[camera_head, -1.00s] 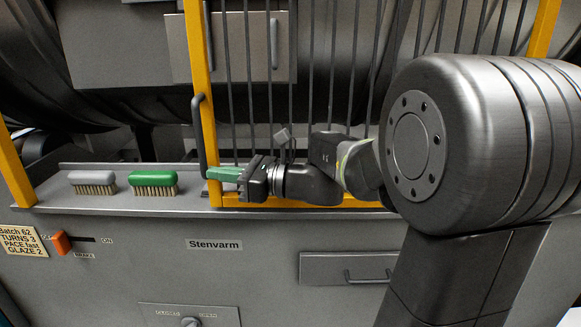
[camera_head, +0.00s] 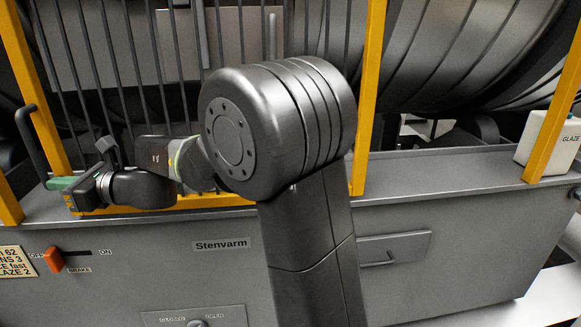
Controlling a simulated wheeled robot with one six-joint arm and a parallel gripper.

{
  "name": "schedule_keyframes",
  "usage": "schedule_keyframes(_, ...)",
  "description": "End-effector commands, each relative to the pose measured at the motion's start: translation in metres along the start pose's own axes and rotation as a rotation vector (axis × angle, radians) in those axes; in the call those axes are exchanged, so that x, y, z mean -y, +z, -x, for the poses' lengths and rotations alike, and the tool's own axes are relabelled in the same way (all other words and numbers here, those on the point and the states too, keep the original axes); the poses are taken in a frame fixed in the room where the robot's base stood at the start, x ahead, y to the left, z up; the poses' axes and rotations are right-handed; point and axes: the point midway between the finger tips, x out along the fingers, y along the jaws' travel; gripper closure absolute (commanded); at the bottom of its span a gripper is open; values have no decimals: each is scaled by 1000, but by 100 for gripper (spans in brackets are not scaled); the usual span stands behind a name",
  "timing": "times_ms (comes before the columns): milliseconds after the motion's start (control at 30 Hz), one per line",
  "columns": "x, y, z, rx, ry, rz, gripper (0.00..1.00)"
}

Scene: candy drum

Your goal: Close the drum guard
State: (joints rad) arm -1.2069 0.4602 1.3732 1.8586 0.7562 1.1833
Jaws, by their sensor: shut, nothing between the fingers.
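The drum guard is a yellow-framed panel with upright grey bars (camera_head: 50,140), standing in front of the dark drum (camera_head: 430,60). Its left edge is a short way right of the left yellow post (camera_head: 8,202), with a narrow gap between them. Its right edge stile (camera_head: 368,110) stands well left of the right yellow post (camera_head: 553,110). The guard's dark handle (camera_head: 30,150) is on its left edge. My gripper (camera_head: 60,184), with green fingers, is shut and empty at the handle's lower end. I cannot tell whether it touches the handle.
A white GLAZE container (camera_head: 550,138) stands at the ledge's right end. The grey front has an orange brake lever (camera_head: 53,261), a Stenvarm plate (camera_head: 222,244), a drawer (camera_head: 395,250) and a CLOSED/OPEN knob (camera_head: 197,323). The ledge (camera_head: 450,165) is clear between guard and right post.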

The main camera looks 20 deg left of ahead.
Motion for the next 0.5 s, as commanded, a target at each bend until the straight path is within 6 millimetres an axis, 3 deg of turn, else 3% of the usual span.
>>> schedule_keyframes(33,-5,0,-19,0,5,-1,100)
schedule_keyframes(200,-15,1,-69,0,3,-1,100)
schedule_keyframes(500,-24,1,-124,1,1,-1,100)
